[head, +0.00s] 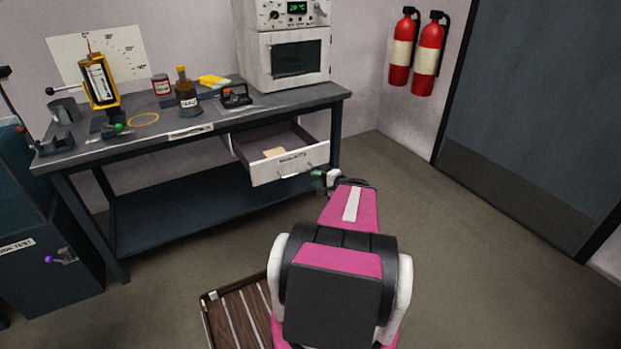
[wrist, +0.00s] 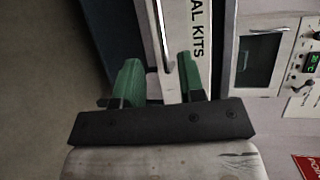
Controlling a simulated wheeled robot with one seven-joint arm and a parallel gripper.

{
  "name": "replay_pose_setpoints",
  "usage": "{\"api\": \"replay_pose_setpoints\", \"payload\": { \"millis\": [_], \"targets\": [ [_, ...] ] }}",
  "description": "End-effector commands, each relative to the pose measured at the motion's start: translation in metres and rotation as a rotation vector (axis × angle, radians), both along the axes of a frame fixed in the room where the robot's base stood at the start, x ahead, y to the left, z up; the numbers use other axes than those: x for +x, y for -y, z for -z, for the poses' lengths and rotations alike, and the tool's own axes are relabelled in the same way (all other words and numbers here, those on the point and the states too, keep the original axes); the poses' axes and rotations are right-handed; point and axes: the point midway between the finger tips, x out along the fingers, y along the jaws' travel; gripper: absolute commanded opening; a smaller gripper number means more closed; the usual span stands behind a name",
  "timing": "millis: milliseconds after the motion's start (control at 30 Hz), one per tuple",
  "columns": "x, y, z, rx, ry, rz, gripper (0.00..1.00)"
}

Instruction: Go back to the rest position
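My gripper (head: 321,177) is beside the right end of the pulled-out drawer (head: 288,168) in the head view, partly hidden by my own arm. In the wrist view the two green fingers of my gripper (wrist: 160,78) stand apart. A pale handle bar (wrist: 160,40) on the drawer front runs between them. The left finger is clear of the bar; whether the right finger touches it I cannot tell. Nothing is clearly clamped. The drawer front carries lettering ending in "AL KITS". A small tan item (head: 275,153) lies inside the drawer.
A slatted wooden pallet (head: 238,315) lies beside my arm. Open floor extends right towards the door (head: 540,110) and fire extinguishers (head: 428,55).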

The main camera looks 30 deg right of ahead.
Motion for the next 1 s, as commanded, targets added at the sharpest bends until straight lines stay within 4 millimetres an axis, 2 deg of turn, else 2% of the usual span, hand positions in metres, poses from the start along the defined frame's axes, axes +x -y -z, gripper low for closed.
{"api": "replay_pose_setpoints", "payload": {
  "millis": [167,733,867,1000],
  "targets": [
    [-0.007,0.003,-0.001,0.000,0.000,0.000,0.36],
    [-0.006,0.000,-0.001,-0.005,-0.006,-0.010,0.36],
    [0.000,-0.023,0.004,-0.042,-0.046,-0.079,0.36],
    [0.008,-0.069,0.014,-0.131,-0.138,-0.224,0.36]
  ]
}}
